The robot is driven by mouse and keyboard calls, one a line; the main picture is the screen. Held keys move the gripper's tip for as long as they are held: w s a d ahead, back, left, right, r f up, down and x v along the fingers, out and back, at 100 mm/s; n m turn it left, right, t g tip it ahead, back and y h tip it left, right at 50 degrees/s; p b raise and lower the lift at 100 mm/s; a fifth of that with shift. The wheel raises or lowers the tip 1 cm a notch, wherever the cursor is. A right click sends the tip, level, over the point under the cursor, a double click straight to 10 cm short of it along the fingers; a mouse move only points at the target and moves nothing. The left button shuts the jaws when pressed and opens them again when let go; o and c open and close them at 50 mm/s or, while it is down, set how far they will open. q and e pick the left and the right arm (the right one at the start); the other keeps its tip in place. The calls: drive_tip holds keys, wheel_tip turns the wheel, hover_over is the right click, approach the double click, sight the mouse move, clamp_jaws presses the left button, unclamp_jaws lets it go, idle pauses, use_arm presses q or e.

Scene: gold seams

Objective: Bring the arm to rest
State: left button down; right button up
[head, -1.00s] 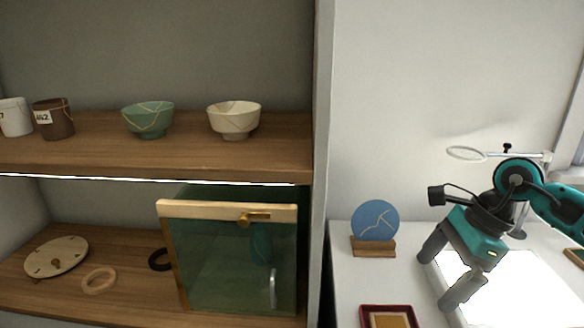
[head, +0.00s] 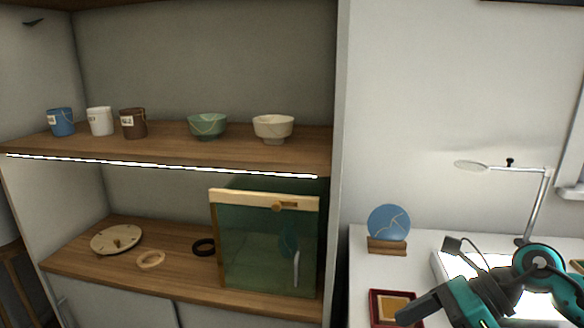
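My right arm comes in at the lower right, teal and black. Its gripper (head: 418,312) is low over the white table, just right of the red tray; one dark finger shows, pointing left, and the rest is cut off or hidden, so its opening cannot be told. No held object shows. My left arm and gripper are not in view.
A red tray (head: 374,296), a blue disc on a wooden stand (head: 388,223) and a lamp (head: 535,205) are on the white table (head: 360,262). The shelf (head: 235,150) at left holds cups, bowls and a greenish glass cabinet (head: 265,245).

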drive_tip(key=a+r+m+t+y, duration=0.2)
drive_tip(key=a+m+t+y, duration=0.5)
drive_tip(key=m, duration=0.4)
drive_tip(key=d+f+m+t+h, duration=0.2)
drive_tip(key=f+m+t+h, duration=0.3)
drive_tip(key=m, duration=0.8)
drive_tip(key=d+f+m+t+h, duration=0.25)
drive_tip(key=f+m+h, duration=0.5)
drive_tip(key=m, duration=0.55)
drive_tip(key=s+f+m+g+h+p, duration=0.1)
drive_tip(key=s+f+m+g, duration=0.3)
drive_tip(key=s+f+m, duration=0.5)
wheel_tip(320, 180, down, 3)
drive_tip(key=shift+s+a+r+g+h, duration=0.1)
drive_tip(key=shift+s+a+g+h, duration=0.3)
drive_tip(key=shift+h, duration=0.45)
